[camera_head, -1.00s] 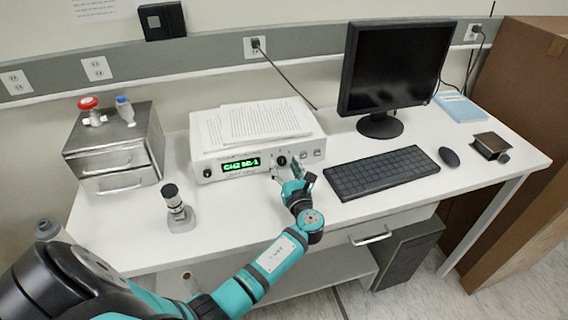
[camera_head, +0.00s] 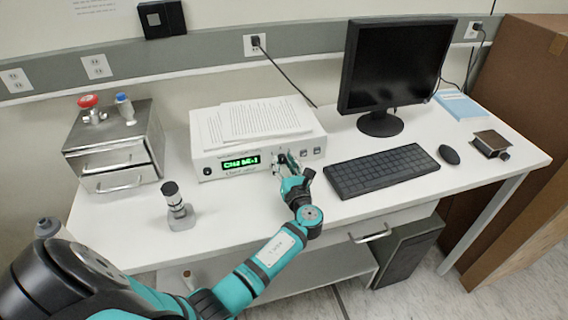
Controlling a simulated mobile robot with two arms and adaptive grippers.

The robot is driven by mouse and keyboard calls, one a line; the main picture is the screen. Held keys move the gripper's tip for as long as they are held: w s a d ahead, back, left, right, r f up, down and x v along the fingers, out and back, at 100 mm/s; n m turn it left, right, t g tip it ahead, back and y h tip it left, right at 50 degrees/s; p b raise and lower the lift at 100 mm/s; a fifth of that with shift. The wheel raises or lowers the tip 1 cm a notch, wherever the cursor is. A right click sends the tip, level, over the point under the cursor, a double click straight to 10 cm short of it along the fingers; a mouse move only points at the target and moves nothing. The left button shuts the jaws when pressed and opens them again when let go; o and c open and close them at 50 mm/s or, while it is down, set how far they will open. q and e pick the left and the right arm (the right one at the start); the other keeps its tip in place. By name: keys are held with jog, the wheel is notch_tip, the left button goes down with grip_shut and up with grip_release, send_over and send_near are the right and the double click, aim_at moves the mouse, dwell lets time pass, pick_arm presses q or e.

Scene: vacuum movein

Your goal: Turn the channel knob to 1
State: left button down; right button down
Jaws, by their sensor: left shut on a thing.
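A white instrument box (camera_head: 222,172) stands on the desk with a lit green display (camera_head: 241,163). The display seems to read CH4 and then small characters ending in 1, though the text is blurry. The channel knob is on its front, right of the display, mostly hidden behind my fingers. My left gripper (camera_head: 284,164) reaches up to the front panel from below and is shut on the knob. My right gripper is not in view.
Papers (camera_head: 250,120) lie on top of the box. A keyboard (camera_head: 381,171), a monitor (camera_head: 393,65) and a mouse (camera_head: 449,154) are to the right. A metal drawer unit (camera_head: 115,140) and a small microscope-like device (camera_head: 179,208) are to the left.

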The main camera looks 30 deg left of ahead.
pick_arm(q)
jog(key=n+b, duration=0.4)
jog(key=n, duration=0.2)
jog(key=shift+f, duration=0.15)
jog(key=n+b, duration=0.2)
jog(key=n, duration=0.1)
jog(key=shift+n+b, duration=0.3)
jog(key=shift+b, duration=0.1)
jog(key=shift+n+b, duration=0.8)
jog(key=shift+n, duration=0.3)
jog(key=c, duration=1)
grip_release()
jog(key=shift+s, duration=0.1)
